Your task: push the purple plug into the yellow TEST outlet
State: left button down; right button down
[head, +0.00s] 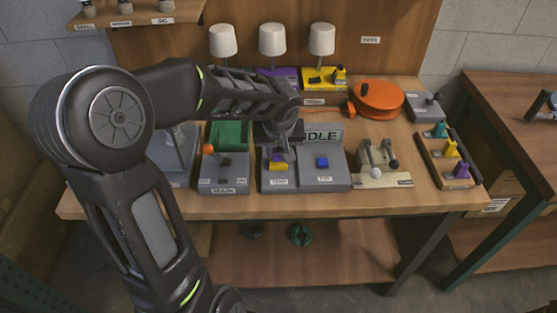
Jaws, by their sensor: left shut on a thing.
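The yellow TEST outlet (279,166) is on the left part of a grey box near the front of the table. My left gripper (287,151) is directly above it, pointing down and shut on the purple plug (278,153). Only a small bit of the plug shows, as the fingers hide most of it. I cannot tell whether the plug touches the outlet. My right gripper is not in view.
A blue outlet (322,162) is to the right on the same box, under an IDLE sign (322,135). A lever box (223,172) stands left, and levers (377,158) stand right. A rack (448,160) holds coloured pieces. An orange reel (377,98) and white lamps (272,40) are behind.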

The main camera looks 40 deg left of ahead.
pick_arm(q)
jog(key=shift+s+f+b, duration=0.1)
jog(key=shift+f+b, duration=0.3)
jog(key=shift+b, duration=0.15)
dwell(0.9)
jog(key=c, duration=1)
grip_release()
jog(key=shift+r, duration=0.1)
jog(key=v, duration=0.7)
jog(key=shift+r, duration=0.4)
